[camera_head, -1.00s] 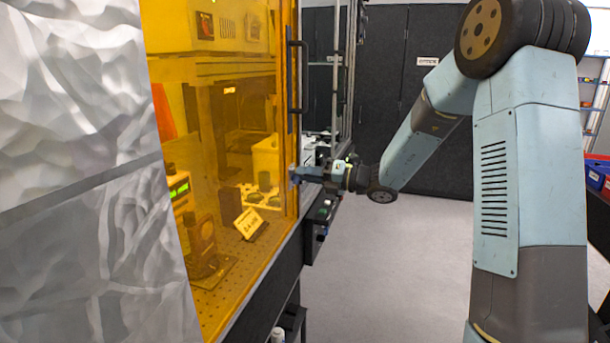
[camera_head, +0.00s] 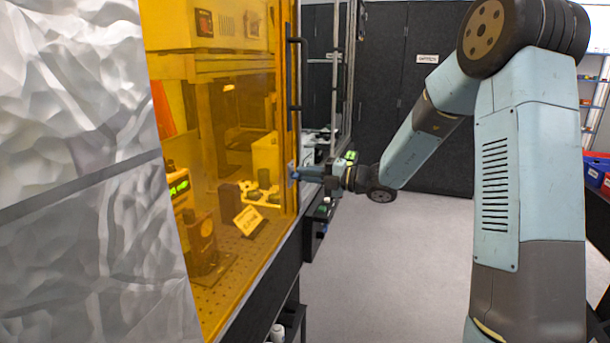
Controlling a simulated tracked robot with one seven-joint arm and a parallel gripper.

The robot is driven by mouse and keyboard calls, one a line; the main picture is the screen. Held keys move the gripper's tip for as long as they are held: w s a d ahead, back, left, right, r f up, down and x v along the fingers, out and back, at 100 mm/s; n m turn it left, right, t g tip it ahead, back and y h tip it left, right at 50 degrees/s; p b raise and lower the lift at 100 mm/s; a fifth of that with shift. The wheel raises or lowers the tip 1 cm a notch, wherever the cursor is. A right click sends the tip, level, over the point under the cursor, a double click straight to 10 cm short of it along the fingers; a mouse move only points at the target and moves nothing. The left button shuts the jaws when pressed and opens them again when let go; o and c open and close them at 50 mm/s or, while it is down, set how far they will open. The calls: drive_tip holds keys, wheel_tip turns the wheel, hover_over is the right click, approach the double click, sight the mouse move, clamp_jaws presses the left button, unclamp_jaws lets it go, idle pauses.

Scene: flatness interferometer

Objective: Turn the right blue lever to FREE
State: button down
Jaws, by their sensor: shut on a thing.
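My gripper (camera_head: 298,174) reaches in from the right and is at the front edge of the amber-windowed enclosure (camera_head: 232,110), just below the black vertical door handle (camera_head: 294,75). It is shut on a small blue part at its fingertips, which I take to be the right blue lever. The fingers cover most of that part, so its angle cannot be told. No FREE marking is legible in this view.
Inside the enclosure, behind the amber panel, stand a small sign (camera_head: 248,220), a dark mount (camera_head: 203,235) and a green-lit display (camera_head: 179,187). A crumpled silver sheet (camera_head: 80,170) covers the left. The grey floor (camera_head: 390,270) is clear below my arm.

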drive_tip(key=shift+w+d+f, duration=0.1)
drive_tip(key=shift+d+f, duration=0.05)
drive_tip(key=shift+d, duration=0.1)
drive_tip(key=c, duration=1.5)
unclamp_jaws()
drive_tip(key=shift+o, duration=1.4)
drive_tip(key=shift+a, duration=0.15)
drive_tip(key=v, duration=1.4)
